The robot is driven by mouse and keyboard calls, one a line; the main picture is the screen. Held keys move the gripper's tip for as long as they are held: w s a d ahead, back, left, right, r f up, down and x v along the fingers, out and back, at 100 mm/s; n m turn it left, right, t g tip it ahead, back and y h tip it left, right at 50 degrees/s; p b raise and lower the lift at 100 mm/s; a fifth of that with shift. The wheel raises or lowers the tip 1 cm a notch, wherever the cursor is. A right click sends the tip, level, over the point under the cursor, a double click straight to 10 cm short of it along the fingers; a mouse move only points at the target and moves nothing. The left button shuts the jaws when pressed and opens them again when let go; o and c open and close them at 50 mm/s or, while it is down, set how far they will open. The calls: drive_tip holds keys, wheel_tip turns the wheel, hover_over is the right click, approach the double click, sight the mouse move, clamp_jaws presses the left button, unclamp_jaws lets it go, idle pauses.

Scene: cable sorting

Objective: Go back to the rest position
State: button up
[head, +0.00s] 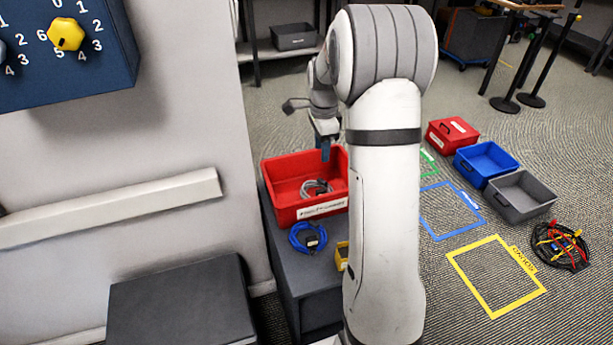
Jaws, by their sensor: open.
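My gripper (326,150) hangs over the red bin (283,202) on the dark stand, near its back right part. It points down and looks open, with nothing seen between its fingers. A grey coiled cable (316,188) lies in the red bin. A blue coiled cable with a dark plug (308,238) lies on the stand in front of the bin. A yellow item (342,256) beside it is partly hidden by my arm.
Red (452,136), blue (487,161) and grey (520,197) bins stand on the floor at right. A cable tangle (560,246) lies by the yellow floor outline (497,276). A wall with a blue dial panel (80,80) is at left. Black posts (532,99) stand behind.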

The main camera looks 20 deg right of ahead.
drive_tip(key=shift+r, duration=0.1)
drive_tip(key=s+a+r+n+t+p, duration=0.1)
drive_tip(key=s+a+r+n+p, duration=0.25)
drive_tip(key=s+r, duration=0.3)
drive_tip(key=s+a+r+n+p, duration=0.35)
drive_tip(key=s+r+n, duration=0.2)
drive_tip(key=r, duration=0.25)
drive_tip(key=s+a+r+n+p, duration=0.2)
drive_tip(key=s+n, duration=0.3)
drive_tip(key=s, duration=0.3)
drive_tip(key=s+a+r+n+t+p, duration=0.1)
drive_tip(key=s+a+r+n+p, duration=0.2)
drive_tip(key=s, duration=0.5)
drive_tip(key=shift+a+r+n+t, duration=0.25)
drive_tip(key=shift+n+t, duration=0.05)
drive_tip(key=shift+n, duration=0.6)
